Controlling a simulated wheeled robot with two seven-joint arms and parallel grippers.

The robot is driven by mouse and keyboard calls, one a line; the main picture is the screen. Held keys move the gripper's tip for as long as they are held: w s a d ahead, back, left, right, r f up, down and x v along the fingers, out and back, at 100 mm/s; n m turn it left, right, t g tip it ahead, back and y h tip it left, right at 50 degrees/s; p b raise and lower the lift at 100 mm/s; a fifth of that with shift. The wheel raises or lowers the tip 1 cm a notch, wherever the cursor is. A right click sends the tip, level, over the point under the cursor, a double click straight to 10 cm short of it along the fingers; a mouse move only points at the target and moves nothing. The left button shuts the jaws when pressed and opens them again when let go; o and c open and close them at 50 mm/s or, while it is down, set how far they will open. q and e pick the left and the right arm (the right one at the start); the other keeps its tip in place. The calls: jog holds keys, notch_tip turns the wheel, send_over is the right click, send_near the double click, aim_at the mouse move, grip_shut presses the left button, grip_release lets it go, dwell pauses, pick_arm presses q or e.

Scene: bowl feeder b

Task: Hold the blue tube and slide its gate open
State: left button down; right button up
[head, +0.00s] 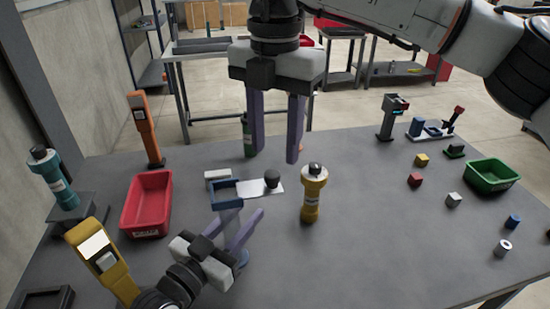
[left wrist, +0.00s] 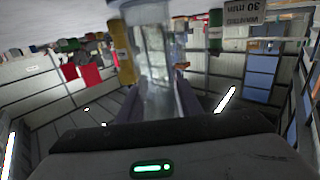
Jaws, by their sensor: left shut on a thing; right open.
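The blue tube (head: 228,203) stands at the middle of the table, with a square blue frame at its top. A white gate plate (head: 258,188) with a black knob (head: 272,178) reaches out to the right of the frame. My left gripper (head: 236,222) is shut on the tube from the front. In the left wrist view the tube (left wrist: 155,65) stands between the fingers and looks pale and glassy. My right gripper (head: 276,156) is open and empty, its fingers pointing down above and behind the knob. Part of the tube's lower body is hidden by the left gripper.
A yellow tube (head: 313,195) stands close right of the gate plate. A green tube (head: 247,140) stands behind, partly hidden by a right finger. A red bin (head: 149,205) is at the left, a green bin (head: 490,175) at the right. The front right table is mostly clear.

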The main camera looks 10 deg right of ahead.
aim_at(275, 173)
notch_tip(275, 173, up, 7)
dwell(0.3)
pick_arm(q)
jog(key=c, duration=1.2)
grip_release()
jog(key=v, duration=1.1)
jog(key=shift+s+a, duration=0.2)
jog(key=shift+a, duration=0.05)
jog(key=p+v, duration=0.2)
jog(key=v, duration=0.6)
jog(key=shift+a, duration=0.15)
pick_arm(e)
notch_tip(275, 173, up, 2)
jog(key=shift+r, duration=0.25)
